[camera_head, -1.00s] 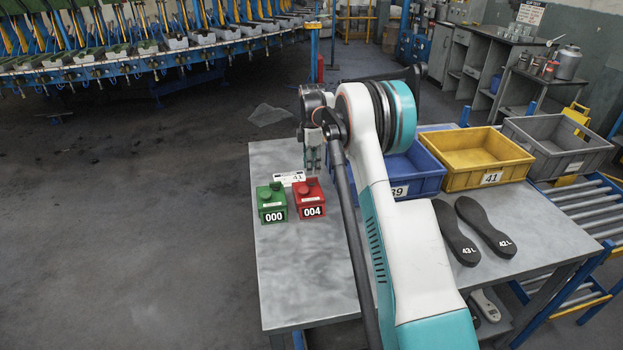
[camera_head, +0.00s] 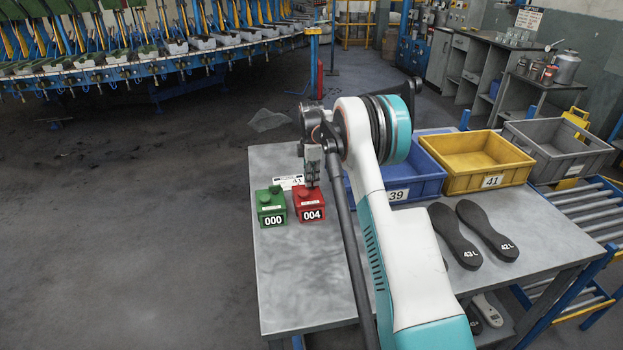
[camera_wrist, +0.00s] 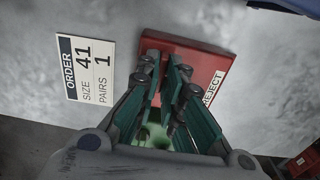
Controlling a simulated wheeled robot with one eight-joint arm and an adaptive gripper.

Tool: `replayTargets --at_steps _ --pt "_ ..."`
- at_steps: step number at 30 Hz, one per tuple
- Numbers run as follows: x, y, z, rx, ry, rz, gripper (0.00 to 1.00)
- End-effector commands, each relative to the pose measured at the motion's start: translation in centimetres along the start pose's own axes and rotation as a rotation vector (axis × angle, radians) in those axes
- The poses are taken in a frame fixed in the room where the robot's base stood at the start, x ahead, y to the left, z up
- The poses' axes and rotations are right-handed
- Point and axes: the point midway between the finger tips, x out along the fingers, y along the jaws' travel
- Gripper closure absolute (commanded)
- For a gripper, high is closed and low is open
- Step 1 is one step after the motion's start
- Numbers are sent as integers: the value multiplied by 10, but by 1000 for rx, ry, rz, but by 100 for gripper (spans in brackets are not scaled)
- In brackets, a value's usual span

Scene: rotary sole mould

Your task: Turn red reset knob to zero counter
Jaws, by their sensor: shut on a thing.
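The red counter box (camera_head: 310,206) stands on the grey table and shows 004. It also shows in the wrist view (camera_wrist: 212,58), with its REJECT label partly covered by my fingers. My gripper (camera_head: 312,182) points down on top of the red box. In the wrist view my gripper (camera_wrist: 168,75) has its fingers close together over the box top. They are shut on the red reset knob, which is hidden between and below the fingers. A green counter box (camera_head: 271,208) showing 000 stands just left of the red one.
An order card (camera_head: 289,182) reading size 41, pairs 1 lies behind the boxes. A blue crate (camera_head: 420,183), a yellow crate (camera_head: 490,172) and a grey crate (camera_head: 560,158) stand to the right. Two dark soles (camera_head: 455,236) lie on the table. The table front left is bare.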

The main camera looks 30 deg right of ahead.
Motion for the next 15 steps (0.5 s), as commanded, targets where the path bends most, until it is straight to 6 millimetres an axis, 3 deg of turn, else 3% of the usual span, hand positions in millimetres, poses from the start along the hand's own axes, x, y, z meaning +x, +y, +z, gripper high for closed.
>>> replayTargets --at_steps 8,15 --pt "-1 0 0 35 0 1 100" --pt "-2 1 0 168 0 2 100"
